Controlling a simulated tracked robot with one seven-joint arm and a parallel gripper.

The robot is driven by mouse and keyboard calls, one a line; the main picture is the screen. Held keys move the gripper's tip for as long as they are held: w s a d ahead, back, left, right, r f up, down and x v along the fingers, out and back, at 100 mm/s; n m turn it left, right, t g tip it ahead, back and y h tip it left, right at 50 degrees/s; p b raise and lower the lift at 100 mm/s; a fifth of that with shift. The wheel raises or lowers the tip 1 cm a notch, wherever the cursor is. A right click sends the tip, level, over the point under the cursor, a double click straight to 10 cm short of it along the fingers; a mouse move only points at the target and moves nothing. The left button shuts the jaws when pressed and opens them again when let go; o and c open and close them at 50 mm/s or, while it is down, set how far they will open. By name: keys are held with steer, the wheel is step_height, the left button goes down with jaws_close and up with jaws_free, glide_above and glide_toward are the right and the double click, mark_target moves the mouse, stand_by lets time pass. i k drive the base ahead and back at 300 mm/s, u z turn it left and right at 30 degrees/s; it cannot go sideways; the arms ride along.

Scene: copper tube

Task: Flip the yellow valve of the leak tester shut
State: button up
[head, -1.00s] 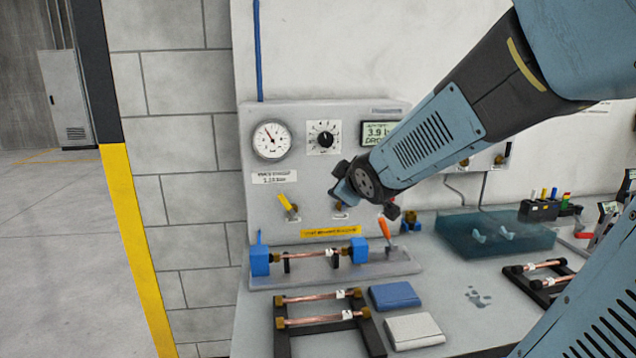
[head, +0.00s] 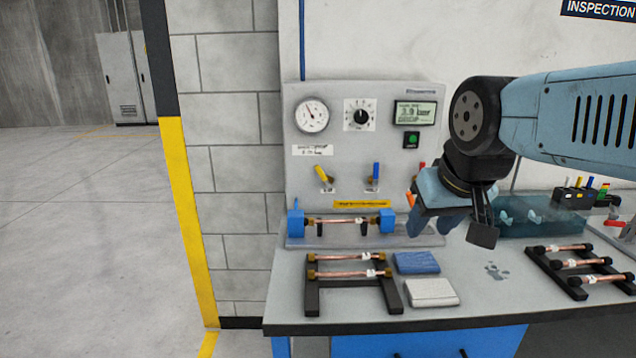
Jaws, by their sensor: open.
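The leak tester (head: 335,160) is a grey panel against the wall with a gauge, a dial and a small display. Its yellow valve (head: 321,173) sits low on the panel at the left, the lever tilted up and to the left. A blue-handled valve (head: 376,172) stands upright to its right, and a red one is partly hidden further right. A copper tube (head: 340,221) lies between two blue clamps at the tester's foot. My gripper (head: 448,226) is open and empty, pointing down, right of the yellow valve and apart from it.
A black rack (head: 312,298) with copper tubes stands on the bench front, beside a blue cloth (head: 416,263) and a whitish cloth (head: 431,292). A second tube rack (head: 570,288) and a teal tray (head: 545,228) are at the right. The space before the yellow valve is clear.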

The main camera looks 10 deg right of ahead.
mark_target(317, 168)
steer(key=z, duration=0.1)
steer(key=k, duration=0.2)
steer(key=z, duration=1.3)
steer(key=k, duration=1.1)
steer(key=u, duration=1.25)
steer(key=i, duration=1.05)
steer(key=z, duration=0.05)
